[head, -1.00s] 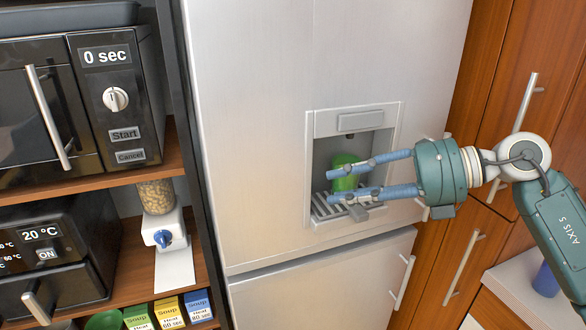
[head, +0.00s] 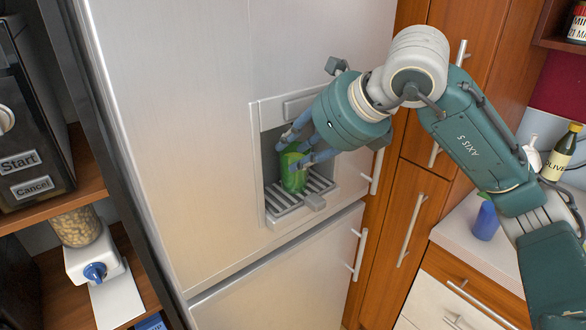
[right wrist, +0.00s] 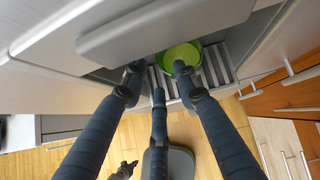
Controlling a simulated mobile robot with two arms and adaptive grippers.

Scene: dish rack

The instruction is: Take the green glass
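The green glass (head: 293,172) stands upright on the slatted tray (head: 315,183) in the fridge's dispenser recess. My right gripper (head: 291,153) reaches into the recess from the upper right, its blue fingers spread and their tips at the glass's upper part. In the right wrist view, the glass (right wrist: 182,54) lies beyond the fingertips, partly covered by the right-hand finger. The left-hand finger is apart from it, and nothing shows clamped between the fingers. Whether a fingertip touches the glass I cannot tell.
The recess walls and the dispenser panel (head: 303,106) closely surround the fingers. Fridge handles (head: 376,171) stick out at the right. A counter (head: 450,232) at the right holds a blue cup (head: 486,222) and a bottle (head: 559,153). Shelves stand at the left.

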